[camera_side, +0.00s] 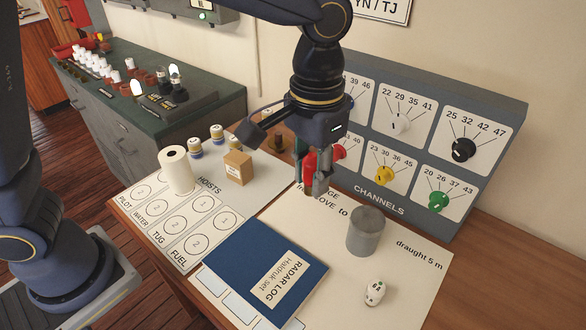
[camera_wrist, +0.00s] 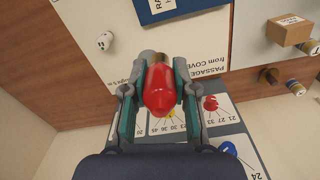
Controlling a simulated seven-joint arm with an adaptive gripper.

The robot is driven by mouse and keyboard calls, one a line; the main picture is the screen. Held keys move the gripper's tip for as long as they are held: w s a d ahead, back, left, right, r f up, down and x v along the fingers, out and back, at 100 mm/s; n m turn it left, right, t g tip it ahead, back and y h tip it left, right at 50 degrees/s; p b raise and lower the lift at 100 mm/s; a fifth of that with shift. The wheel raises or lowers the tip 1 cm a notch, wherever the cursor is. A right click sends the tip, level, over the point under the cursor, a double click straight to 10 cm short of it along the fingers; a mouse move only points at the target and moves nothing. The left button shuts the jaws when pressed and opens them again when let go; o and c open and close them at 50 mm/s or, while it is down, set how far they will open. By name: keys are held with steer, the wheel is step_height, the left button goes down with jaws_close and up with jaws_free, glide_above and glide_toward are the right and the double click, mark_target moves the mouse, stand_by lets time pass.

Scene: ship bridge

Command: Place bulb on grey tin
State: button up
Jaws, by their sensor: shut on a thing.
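My gripper (camera_side: 314,186) is shut on a red bulb (camera_wrist: 160,90), holding it above the chart sheet and left of the grey tin. Its red glass fills the space between the fingers in the wrist view. In the side view the bulb (camera_side: 310,160) is partly hidden by the fingers. The grey tin (camera_side: 366,232) stands upright on the sheet, below and to the right of my gripper, apart from the bulb. In the wrist view the tin (camera_wrist: 147,54) is mostly hidden behind the bulb.
A blue radar log book (camera_side: 250,262) lies left of the tin. The channels panel (camera_side: 400,206) with coloured knobs stands behind. A cardboard box (camera_side: 238,168) and a white roll (camera_side: 176,172) stand left.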

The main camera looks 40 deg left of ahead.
steer(key=w+d+f, duration=0.4)
steer(key=w, duration=0.4)
glide_above(369, 217)
steer(key=f, duration=0.5)
steer(key=shift+s+a, duration=0.15)
steer(key=shift+s, duration=0.2)
steer(key=shift+w+f, duration=0.3)
steer(key=shift+f, duration=1.6)
steer(key=o, duration=0.9)
steer(key=shift+f, duration=0.15)
steer(key=shift+c, duration=0.2)
